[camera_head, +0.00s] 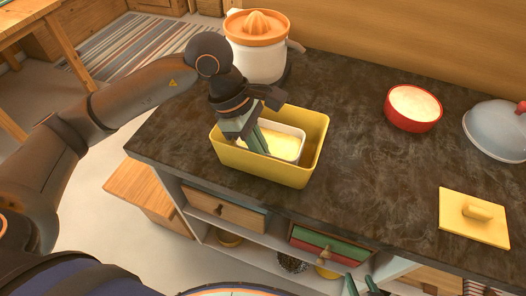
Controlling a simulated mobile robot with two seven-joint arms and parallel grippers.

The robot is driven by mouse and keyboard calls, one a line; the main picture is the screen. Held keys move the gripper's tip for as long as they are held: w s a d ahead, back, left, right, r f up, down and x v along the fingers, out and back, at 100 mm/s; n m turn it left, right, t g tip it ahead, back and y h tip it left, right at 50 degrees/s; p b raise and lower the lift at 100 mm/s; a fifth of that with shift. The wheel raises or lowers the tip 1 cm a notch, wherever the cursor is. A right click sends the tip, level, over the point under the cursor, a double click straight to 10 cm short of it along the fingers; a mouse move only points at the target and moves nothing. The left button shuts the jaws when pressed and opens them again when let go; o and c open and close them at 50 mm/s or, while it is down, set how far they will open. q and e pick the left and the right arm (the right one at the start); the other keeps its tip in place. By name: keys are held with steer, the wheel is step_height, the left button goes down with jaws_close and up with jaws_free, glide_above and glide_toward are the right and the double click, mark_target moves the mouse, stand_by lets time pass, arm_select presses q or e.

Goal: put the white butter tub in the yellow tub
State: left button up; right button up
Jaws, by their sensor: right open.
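The yellow tub (265,170) stands on the dark countertop near its front edge. The white butter tub (288,134), with pale yellow butter in it, sits inside the yellow tub, within its walls. My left gripper (254,138) reaches down into the yellow tub, its fingers at the left side of the butter tub. The fingers overlap the butter tub in the picture, and their grip on its wall is not clear. My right gripper (361,286) shows only its fingertips at the bottom edge, open and empty, low in front of the counter.
A white juicer (258,62) with an orange top stands behind the yellow tub. A red bowl (412,125), a domed cover (497,130) and a yellow lid with a knob (474,230) are to the right. The countertop (365,185) between is clear. Drawers and shelves are below.

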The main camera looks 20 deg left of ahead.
arm_select(q)
steer(key=shift+o, duration=0.8)
steer(key=shift+r, duration=0.15)
steer(key=v, duration=1.2)
stand_by(0.4)
